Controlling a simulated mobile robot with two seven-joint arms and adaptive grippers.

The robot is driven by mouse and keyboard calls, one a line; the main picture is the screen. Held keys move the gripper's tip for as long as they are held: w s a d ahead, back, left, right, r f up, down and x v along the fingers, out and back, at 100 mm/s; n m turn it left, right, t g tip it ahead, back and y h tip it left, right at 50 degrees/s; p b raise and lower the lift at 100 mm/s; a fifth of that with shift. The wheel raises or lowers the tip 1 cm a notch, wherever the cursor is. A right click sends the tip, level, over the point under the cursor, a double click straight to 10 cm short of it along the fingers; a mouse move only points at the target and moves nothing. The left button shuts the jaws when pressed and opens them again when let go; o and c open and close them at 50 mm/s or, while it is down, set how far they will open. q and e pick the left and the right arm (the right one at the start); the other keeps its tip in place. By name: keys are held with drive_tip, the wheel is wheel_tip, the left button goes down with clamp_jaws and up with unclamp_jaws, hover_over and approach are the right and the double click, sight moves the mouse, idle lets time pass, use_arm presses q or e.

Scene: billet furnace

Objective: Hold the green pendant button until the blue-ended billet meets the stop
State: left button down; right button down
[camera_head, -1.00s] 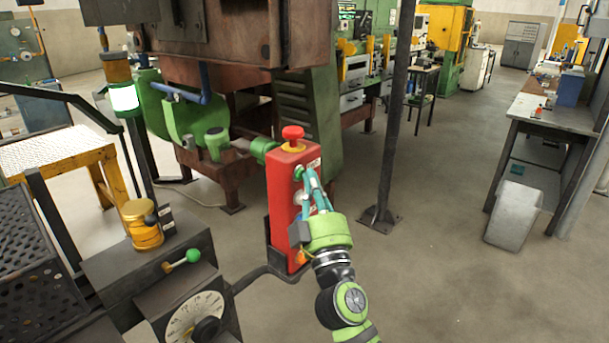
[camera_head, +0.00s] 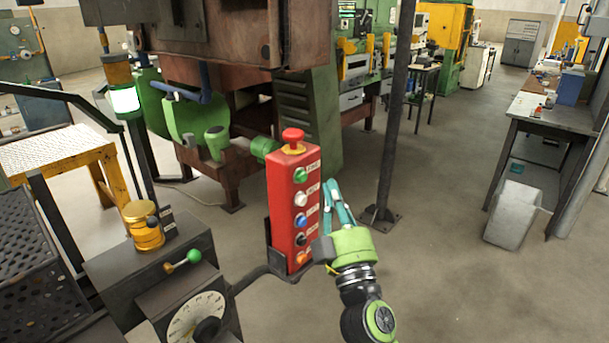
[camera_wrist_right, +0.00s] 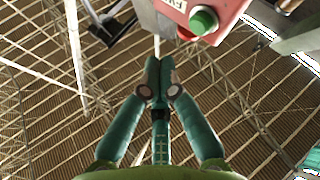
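The red pendant (camera_head: 291,235) stands upright in a dark holder at the centre of the head view. Its green button (camera_head: 300,175) is uppermost in the column on its face. The green button also shows in the right wrist view (camera_wrist_right: 204,20), above and right of the fingertips. My right gripper (camera_head: 329,184) is beside the pendant's right side, its teal fingers pointing up, apart from the button. In the wrist view its fingertips (camera_wrist_right: 158,66) are together with nothing between them. My left gripper is not in view. No blue-ended billet or stop can be made out.
White (camera_head: 300,199), blue and black buttons sit below the green one, and a red mushroom button (camera_head: 292,136) tops the pendant. A green-knobbed lever (camera_head: 194,256) and dial are at left.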

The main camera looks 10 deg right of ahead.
drive_tip(key=shift+s+d, duration=0.6)
drive_tip(key=shift+s, duration=0.2)
drive_tip(key=w+f+g, duration=0.2)
drive_tip(key=f+g, duration=0.1)
drive_tip(key=f, duration=0.9)
drive_tip(key=w+f+g, duration=0.2)
drive_tip(key=f+g, duration=0.1)
drive_tip(key=f, duration=0.9)
drive_tip(key=s+f+m+g, duration=0.1)
drive_tip(key=s+f+g, duration=0.25)
drive_tip(key=f, duration=0.85)
drive_tip(key=s+f+m+g, duration=0.15)
drive_tip(key=s+f, duration=0.35)
drive_tip(key=f, duration=0.7)
drive_tip(key=s+d+f+g, duration=0.3)
drive_tip(key=s+f+g, duration=0.4)
drive_tip(key=s+f, duration=1.1)
drive_tip(key=s+d+f+m+g, duration=0.1)
drive_tip(key=s+f+g, duration=0.1)
drive_tip(key=s, duration=0.9)
drive_tip(key=s+d+f+m+g, duration=0.1)
drive_tip(key=s+f, duration=0.4)
drive_tip(key=s, duration=0.7)
drive_tip(key=shift+s+g, duration=0.15)
drive_tip(key=shift+g, duration=0.75)
